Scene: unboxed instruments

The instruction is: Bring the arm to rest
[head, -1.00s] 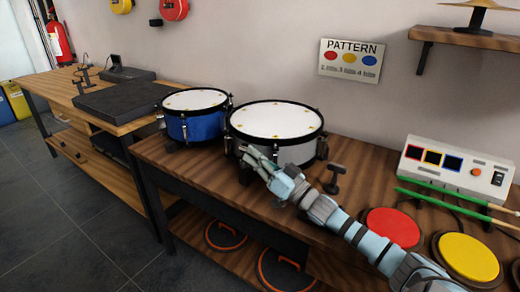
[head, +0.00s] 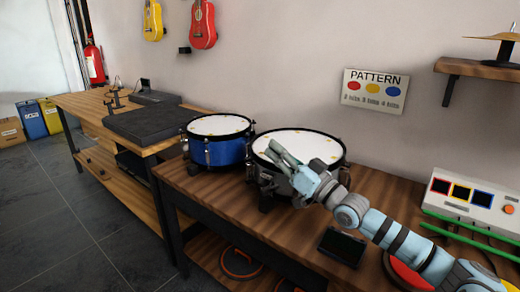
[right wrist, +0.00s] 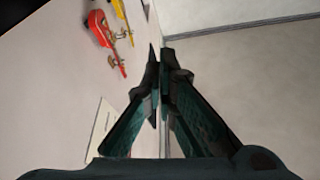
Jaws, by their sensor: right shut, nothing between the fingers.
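My right arm comes in from the lower right of the head view. Its gripper (head: 280,158) is in front of the grey snare drum (head: 325,150) and covers part of its head and side. Whether it touches the drum I cannot tell. In the right wrist view the two fingers (right wrist: 160,62) meet at their tips with nothing between them. That view faces the wall, with the red guitar (right wrist: 100,28) at upper left. My left gripper is not in view.
A blue drum (head: 217,150) stands left of the grey one. A red pad (head: 405,274) lies partly under my arm. A control box (head: 480,203) and green sticks (head: 470,240) are at right. A dark flat object (head: 342,247) lies near the table's front. A shelf (head: 490,70) juts out at upper right.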

